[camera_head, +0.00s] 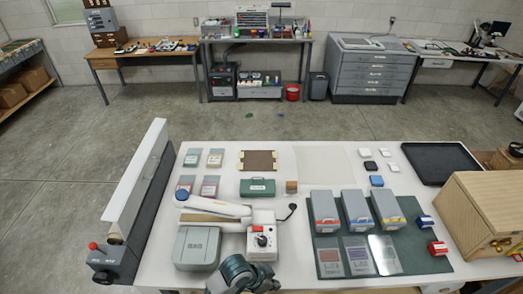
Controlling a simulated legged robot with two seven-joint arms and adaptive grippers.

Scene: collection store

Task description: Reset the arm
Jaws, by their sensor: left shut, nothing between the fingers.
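My left gripper (241,274) is dark grey-teal and shows at the bottom edge of the head view, left of centre. It is shut and holds nothing. My right gripper is not in view.
Three grey boxes (357,208) stand on a dark green mat (421,262) at right. A wooden case (487,206) and black tray (441,163) lie further right. A long grey-white machine (138,190) flanks the table's left.

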